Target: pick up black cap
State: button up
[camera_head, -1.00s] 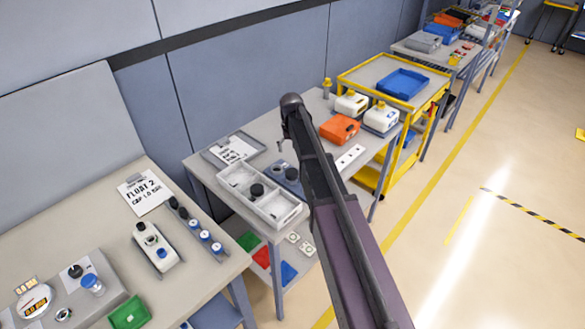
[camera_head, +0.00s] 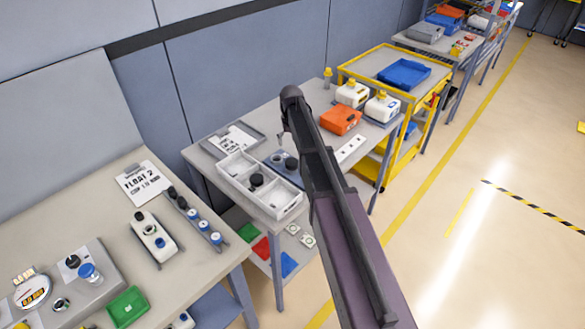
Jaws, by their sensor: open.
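A black cap (camera_head: 256,181) sits in the white compartment tray (camera_head: 235,166) on the middle table, in the tray's middle part. Another dark round cap (camera_head: 291,163) stands on a blue-grey block (camera_head: 272,157) just behind the tray, beside my arm. What shows of my gripper (camera_head: 281,138) is a small grey tip left of my arm, above the back of the middle table. The rest of it is hidden behind the arm. It is open, and I see nothing held. The gripper appears beyond the tray and apart from both caps.
An orange case (camera_head: 341,120) and white jugs (camera_head: 352,94) stand at the right end. The left table holds a sign (camera_head: 143,183), a white fixture (camera_head: 153,238) and a green bin (camera_head: 127,307). The floor at right is clear.

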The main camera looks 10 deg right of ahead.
aim_at(292, 161)
jog(key=shift+f+b, duration=2.75)
jog(key=shift+f, duration=0.35)
jog(key=shift+f, duration=0.15)
notch_tip(292, 161, down, 5)
jog(key=b, duration=0.5)
jog(key=c, duration=0.9)
jog(key=shift+s, duration=0.1)
jog(key=shift+r, duration=0.3)
notch_tip(292, 161, up, 4)
jog(key=p, duration=0.4)
jog(key=shift+f, duration=0.15)
jog(key=s, duration=1)
jog(key=s+r, duration=0.1)
jog(key=s, duration=0.5)
jog(key=shift+d+p, duration=0.1)
jog(key=shift+p, duration=0.3)
